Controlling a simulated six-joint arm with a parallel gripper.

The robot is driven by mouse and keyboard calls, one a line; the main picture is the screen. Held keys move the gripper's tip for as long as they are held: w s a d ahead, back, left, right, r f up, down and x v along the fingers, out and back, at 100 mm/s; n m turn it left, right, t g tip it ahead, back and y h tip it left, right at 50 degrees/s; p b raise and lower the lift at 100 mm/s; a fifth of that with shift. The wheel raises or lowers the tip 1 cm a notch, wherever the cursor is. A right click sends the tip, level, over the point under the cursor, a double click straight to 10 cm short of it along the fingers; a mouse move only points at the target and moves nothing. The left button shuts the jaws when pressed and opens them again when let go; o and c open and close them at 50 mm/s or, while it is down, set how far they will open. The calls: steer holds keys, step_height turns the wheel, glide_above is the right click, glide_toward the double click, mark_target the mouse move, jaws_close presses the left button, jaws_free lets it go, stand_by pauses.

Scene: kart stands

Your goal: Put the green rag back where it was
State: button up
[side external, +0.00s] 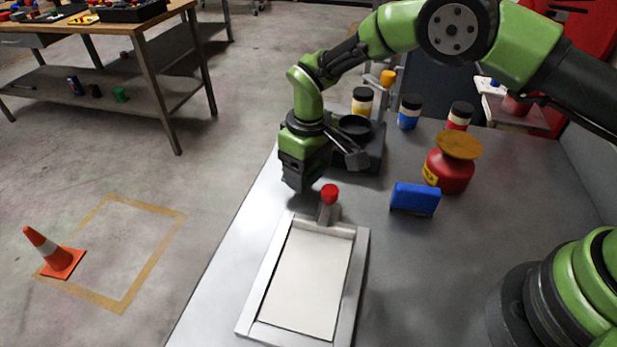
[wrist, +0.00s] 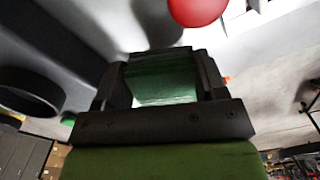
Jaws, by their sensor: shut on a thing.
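The green rag (wrist: 162,78) shows in the wrist view as a dark green piece between the two fingers. My gripper (wrist: 163,80) is shut on it. In the side external view my gripper (side external: 297,184) points down over the left edge of the grey table, just left of a red knob. I cannot make out the rag in that view. No marked resting place for the rag can be told from these frames.
A framed white panel (side external: 362,265) with the red knob (side external: 330,193) lies in front. A black stand with a dish (side external: 355,125) is behind my gripper. A blue box (side external: 415,198), a red container (side external: 449,175) and several jars (side external: 409,112) stand to the right.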

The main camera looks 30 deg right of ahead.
mark_target(309, 180)
steer(key=shift+f, duration=1.3)
steer(key=shift+f, duration=0.2)
steer(key=o, duration=1.1)
steer(key=shift+c, duration=0.2)
steer(key=shift+r, duration=0.15)
step_height(309, 180, up, 12)
steer(key=shift+r, duration=0.1)
steer(key=shift+d, duration=0.1)
